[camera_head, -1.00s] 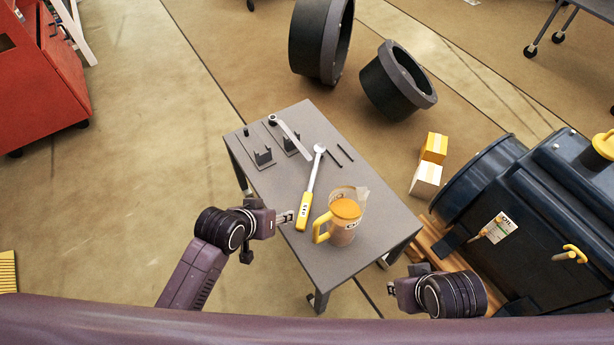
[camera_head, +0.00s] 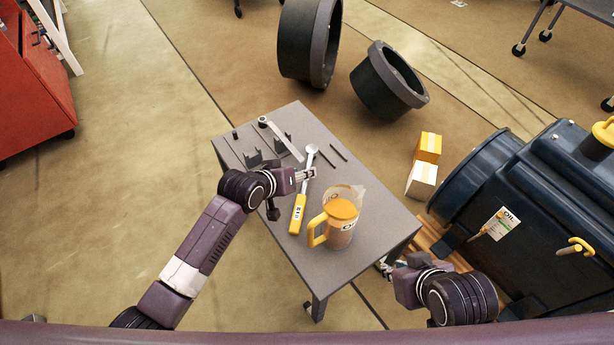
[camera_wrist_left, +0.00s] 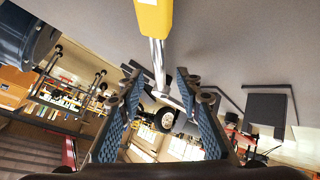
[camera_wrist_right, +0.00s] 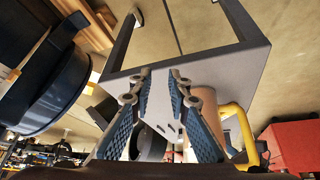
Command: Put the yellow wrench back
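The yellow wrench (camera_head: 298,212) lies on the grey table, yellow handle toward the front and silver shaft toward the back. In the left wrist view its yellow handle (camera_wrist_left: 153,18) and shaft show between and beyond the fingers. My left gripper (camera_head: 308,174) is at the silver shaft. Its fingers (camera_wrist_left: 158,105) are apart, one on each side of the shaft, and do not appear closed on it. My right gripper (camera_head: 386,268) is off the table's front right corner. In the right wrist view its fingers (camera_wrist_right: 158,100) are apart with nothing held between them.
An oil jug (camera_head: 340,222) with a yellow handle stands just right of the wrench. Dark holders (camera_head: 254,158), another silver wrench (camera_head: 280,138) and thin dark rods (camera_head: 340,152) are at the table's back. A dark blue machine (camera_head: 540,210) stands at the right.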

